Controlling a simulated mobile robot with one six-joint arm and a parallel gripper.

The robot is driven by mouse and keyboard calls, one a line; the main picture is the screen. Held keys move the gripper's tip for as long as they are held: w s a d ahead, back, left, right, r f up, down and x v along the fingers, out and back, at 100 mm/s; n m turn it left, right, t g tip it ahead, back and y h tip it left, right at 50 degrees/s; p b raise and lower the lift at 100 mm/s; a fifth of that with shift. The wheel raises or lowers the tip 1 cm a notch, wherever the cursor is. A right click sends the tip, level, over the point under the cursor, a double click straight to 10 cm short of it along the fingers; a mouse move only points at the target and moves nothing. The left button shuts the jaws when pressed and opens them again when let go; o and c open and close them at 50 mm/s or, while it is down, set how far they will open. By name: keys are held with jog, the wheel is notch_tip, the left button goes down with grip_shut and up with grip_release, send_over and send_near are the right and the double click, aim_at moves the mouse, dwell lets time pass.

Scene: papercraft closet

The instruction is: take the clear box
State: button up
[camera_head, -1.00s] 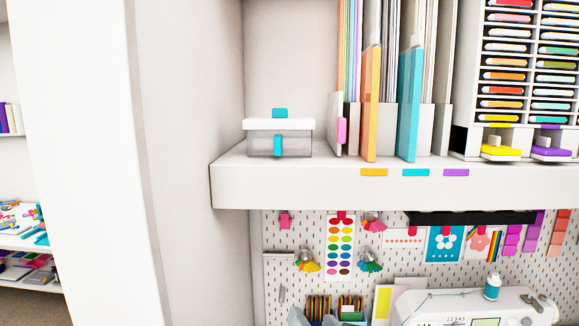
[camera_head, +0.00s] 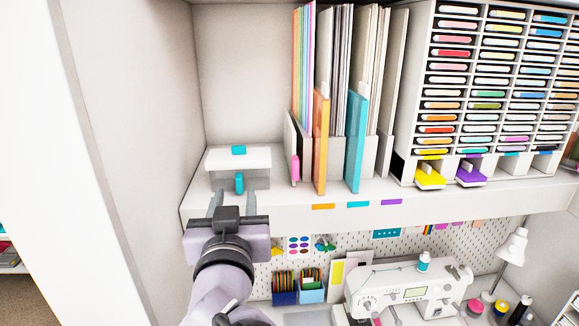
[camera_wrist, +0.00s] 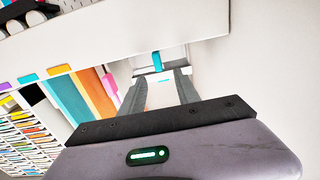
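The clear box (camera_head: 232,181) has a white lid and teal clasps on its top and front. It stands at the left end of the white shelf, against the side wall. My gripper (camera_head: 236,203) is in front of the box, with its two fingers apart and pointing at it. In the wrist view the box (camera_wrist: 172,57) shows beyond the fingertips of my gripper (camera_wrist: 158,82), upside down in the picture. Nothing is between the fingers. I cannot tell whether the fingertips touch the box.
Upright file holders with papers, an orange folder (camera_head: 321,140) and a teal folder (camera_head: 356,140) stand right of the box. A drawer rack (camera_head: 480,95) is farther right. The shelf edge (camera_head: 290,216) runs below. A sewing machine (camera_head: 405,285) sits lower down.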

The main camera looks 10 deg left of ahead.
aim_at(238, 179)
jog(key=p+x, duration=0.2)
jog(key=x, duration=0.3)
jog(key=shift+w+r, duration=0.15)
jog(key=shift+w, duration=0.25)
jog(key=shift+s+d, duration=0.1)
jog(key=shift+s, duration=0.2)
jog(key=shift+c, duration=0.9)
jog(key=shift+s, duration=0.1)
jog(key=c, duration=0.3)
grip_shut()
